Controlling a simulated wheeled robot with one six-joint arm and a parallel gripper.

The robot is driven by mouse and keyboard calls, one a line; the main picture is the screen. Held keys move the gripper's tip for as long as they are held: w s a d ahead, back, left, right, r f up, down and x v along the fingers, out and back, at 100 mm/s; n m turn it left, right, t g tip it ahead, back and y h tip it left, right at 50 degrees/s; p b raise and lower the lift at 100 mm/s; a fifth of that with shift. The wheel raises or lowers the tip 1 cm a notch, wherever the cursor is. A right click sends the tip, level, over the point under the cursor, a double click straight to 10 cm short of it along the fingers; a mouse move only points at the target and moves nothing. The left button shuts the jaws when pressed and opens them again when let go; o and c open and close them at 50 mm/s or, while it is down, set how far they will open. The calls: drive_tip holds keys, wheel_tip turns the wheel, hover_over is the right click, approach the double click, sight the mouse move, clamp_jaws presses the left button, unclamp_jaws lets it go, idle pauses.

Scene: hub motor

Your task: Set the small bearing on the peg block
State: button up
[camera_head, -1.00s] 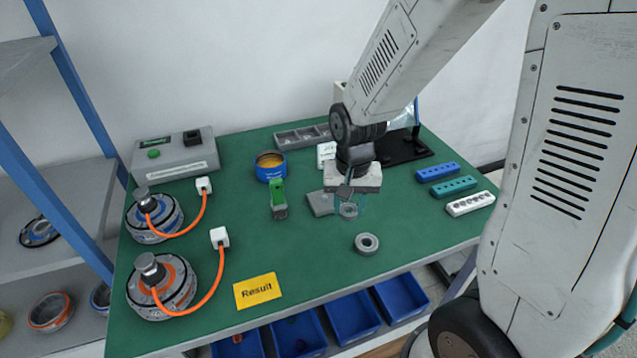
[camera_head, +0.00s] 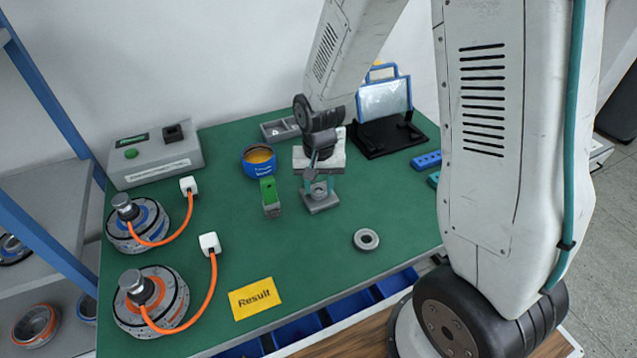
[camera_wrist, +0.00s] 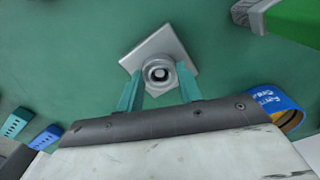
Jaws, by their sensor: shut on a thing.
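The small bearing (camera_head: 318,188) is a grey metal ring. My gripper (camera_head: 319,187) is shut on it, with teal fingers either side. In the wrist view the bearing (camera_wrist: 158,73) sits between the fingertips of my gripper (camera_wrist: 160,88), over the grey square peg block (camera_wrist: 183,52). A pale round spot, likely the peg, shows within the bearing's hole. In the head view the peg block (camera_head: 321,206) lies flat on the green table directly below the gripper. I cannot tell whether the bearing touches the block or how far the peg enters it.
A larger grey ring (camera_head: 366,239) lies nearer the front. A green-topped block (camera_head: 270,195) stands close left of the peg block, with a blue tin (camera_head: 259,160) behind it. Motors with orange cables (camera_head: 150,300) occupy the left. Table around the yellow Result card (camera_head: 254,298) is mostly clear.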

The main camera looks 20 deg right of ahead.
drive_tip(key=shift+f, duration=0.15)
drive_tip(key=o, duration=1.1)
wheel_tip(320, 180, up, 12)
drive_tip(key=f, duration=0.1)
drive_tip(key=s+d+r+n, duration=0.1)
drive_tip(key=s+r, duration=0.3)
drive_tip(key=s, duration=0.3)
drive_tip(key=s+d+r+n, duration=0.1)
drive_tip(key=s+r+n, duration=0.1)
drive_tip(key=s+r, duration=0.3)
drive_tip(key=s+d+r+n+t, duration=0.1)
drive_tip(key=s+r, duration=0.4)
drive_tip(key=s, duration=0.5)
drive_tip(key=shift+n, duration=0.3)
